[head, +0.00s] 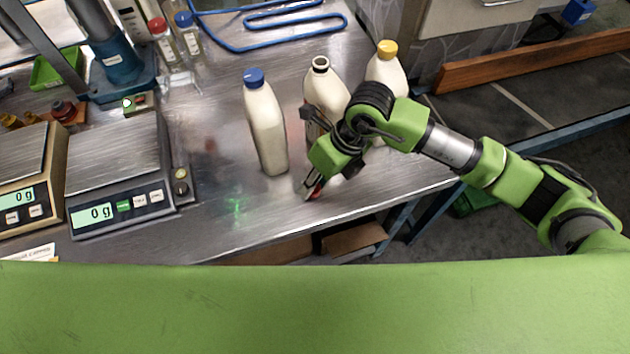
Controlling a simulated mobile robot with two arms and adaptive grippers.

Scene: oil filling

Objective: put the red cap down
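My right gripper (311,187) reaches in from the right and points down close to the table's front edge. A small red cap (316,191) shows at its fingertips, mostly hidden by the fingers, at or just above the table top. The fingers appear closed on it. Behind the gripper stands a white bottle with an open, uncapped neck (320,66); the arm hides part of its body. A white bottle with a blue cap (265,125) stands to its left, and one with a yellow cap (386,68) to its right. My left gripper is out of view.
Two scales reading 0 g (97,213) stand on the left of the metal table (225,220). Small red-capped and blue-capped bottles (188,37) and blue tubing (290,18) lie toward the back.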

